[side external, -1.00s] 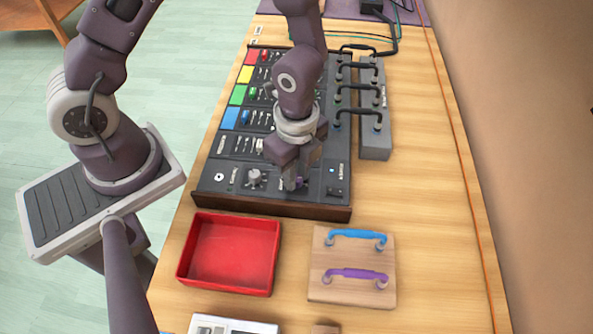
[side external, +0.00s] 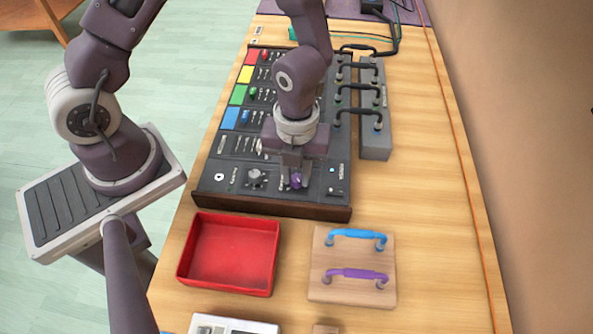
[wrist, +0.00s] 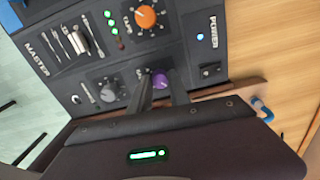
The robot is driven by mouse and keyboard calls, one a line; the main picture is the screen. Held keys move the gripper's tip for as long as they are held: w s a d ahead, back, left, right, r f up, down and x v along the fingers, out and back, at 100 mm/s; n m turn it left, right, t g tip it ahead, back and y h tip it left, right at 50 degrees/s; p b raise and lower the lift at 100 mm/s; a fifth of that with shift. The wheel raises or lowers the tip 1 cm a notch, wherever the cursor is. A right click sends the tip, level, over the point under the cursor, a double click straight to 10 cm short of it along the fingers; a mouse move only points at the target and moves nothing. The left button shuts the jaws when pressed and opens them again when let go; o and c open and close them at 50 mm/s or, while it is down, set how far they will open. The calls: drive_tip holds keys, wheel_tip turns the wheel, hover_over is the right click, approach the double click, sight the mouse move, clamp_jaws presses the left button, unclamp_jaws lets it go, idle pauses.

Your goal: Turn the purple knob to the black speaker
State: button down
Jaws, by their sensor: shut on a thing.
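The purple knob (side external: 297,181) is on the near end of the dark mixing console (side external: 221,196). It also shows in the wrist view (wrist: 160,80) between my fingertips. My gripper (side external: 292,180) points down over the knob and is shut on it, one finger on each side; in the wrist view my gripper (wrist: 162,84) partly hides the label around the knob. I cannot make out a speaker mark beside the knob, or which way its pointer faces.
A grey knob (wrist: 109,91), an orange knob (wrist: 146,17) and a power switch (wrist: 208,70) sit close around the purple knob. A red tray (side external: 228,254) and a wooden board (side external: 318,268) with blue and purple handles lie nearby. A grey box (side external: 375,147) with cables stands beside the console.

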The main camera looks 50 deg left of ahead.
drive_tip(key=m, duration=0.4)
drive_tip(key=shift+m, duration=0.3)
drive_tip(key=m, duration=0.4)
drive_tip(key=shift+m, duration=0.3)
drive_tip(key=m, duration=0.4)
drive_tip(key=shift+m, duration=2)
drive_tip(key=c, duration=1.2)
unclamp_jaws()
drive_tip(key=shift+c, duration=0.2)
